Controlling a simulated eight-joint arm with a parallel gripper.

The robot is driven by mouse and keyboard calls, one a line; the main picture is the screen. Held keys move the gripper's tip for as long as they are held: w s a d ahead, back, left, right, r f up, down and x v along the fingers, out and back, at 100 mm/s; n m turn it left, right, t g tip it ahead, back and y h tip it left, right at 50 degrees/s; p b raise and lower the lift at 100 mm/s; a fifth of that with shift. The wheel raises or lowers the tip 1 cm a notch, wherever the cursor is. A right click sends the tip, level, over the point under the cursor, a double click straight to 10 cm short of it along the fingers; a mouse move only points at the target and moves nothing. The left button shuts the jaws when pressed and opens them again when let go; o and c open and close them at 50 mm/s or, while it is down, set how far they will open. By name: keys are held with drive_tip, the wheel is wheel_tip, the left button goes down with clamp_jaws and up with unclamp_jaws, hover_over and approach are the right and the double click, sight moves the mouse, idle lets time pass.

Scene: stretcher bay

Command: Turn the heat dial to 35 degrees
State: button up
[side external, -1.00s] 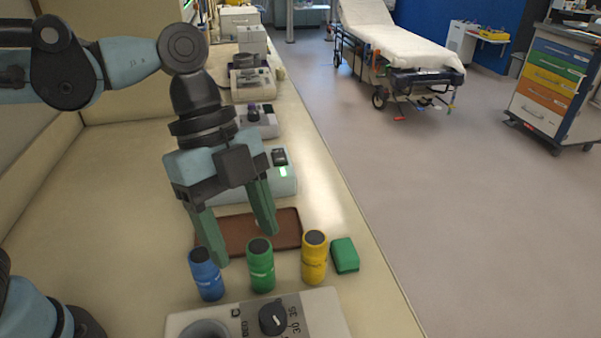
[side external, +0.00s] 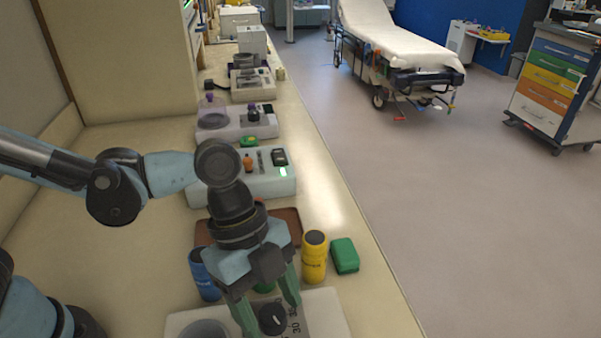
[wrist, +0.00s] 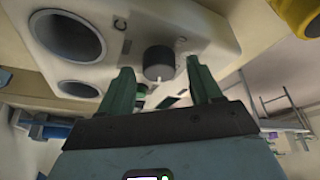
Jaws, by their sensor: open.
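The heat dial (side external: 272,318) is a round black knob with a light pointer mark, on a pale control panel (side external: 190,318) at the bottom of the side view. Numbers including 30 show on a dark scale to its right; the exact setting is too small to tell. My gripper (side external: 270,318) is open, its green fingers on either side of the dial in the side view. In the wrist view the dial (wrist: 159,63) shows just beyond and between the open fingertips (wrist: 164,80). I cannot tell whether they touch it.
A brown tray (side external: 291,222) lies behind. The panel has round wells (wrist: 68,36).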

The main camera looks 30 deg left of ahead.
drive_tip(key=shift+f, duration=0.15)
drive_tip(key=c, duration=1)
drive_tip(key=shift+c, duration=0.2)
